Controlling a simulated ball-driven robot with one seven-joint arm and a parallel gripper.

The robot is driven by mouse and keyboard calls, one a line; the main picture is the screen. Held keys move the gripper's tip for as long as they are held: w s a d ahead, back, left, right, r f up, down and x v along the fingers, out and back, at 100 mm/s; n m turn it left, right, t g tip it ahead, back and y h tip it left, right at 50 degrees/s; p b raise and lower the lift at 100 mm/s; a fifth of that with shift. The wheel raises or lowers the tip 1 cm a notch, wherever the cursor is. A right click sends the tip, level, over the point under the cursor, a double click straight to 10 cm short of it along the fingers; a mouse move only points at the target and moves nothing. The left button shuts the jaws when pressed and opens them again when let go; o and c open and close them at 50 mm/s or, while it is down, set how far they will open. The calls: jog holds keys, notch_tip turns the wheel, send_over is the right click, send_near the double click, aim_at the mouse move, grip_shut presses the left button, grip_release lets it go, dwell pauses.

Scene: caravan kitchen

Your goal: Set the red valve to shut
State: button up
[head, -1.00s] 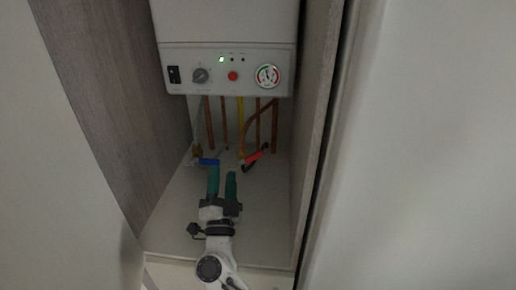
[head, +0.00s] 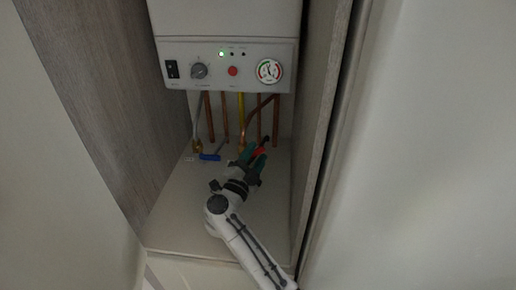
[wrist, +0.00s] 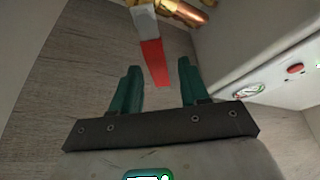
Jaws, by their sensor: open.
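The red valve's lever (wrist: 154,62) shows in the wrist view, a flat red handle with a bare metal root, pointing down between my fingers' tips. In the head view only a bit of the red lever (head: 264,150) shows at the pipes, partly hidden by my fingers. My gripper (head: 253,156) is open, with two green fingers around the lever's end. In the wrist view my gripper (wrist: 160,68) has one finger on each side of the lever, with gaps and no clear contact.
A blue-handled valve (head: 210,157) is close by on the left. Copper pipes and a yellow pipe (head: 241,112) run up to the white boiler (head: 228,65) above. Cupboard walls (head: 315,110) stand close on both sides. The shelf floor (head: 190,205) is clear.

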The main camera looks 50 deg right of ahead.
jog(key=shift+x, duration=1.1)
jog(key=shift+c, duration=0.4)
grip_shut()
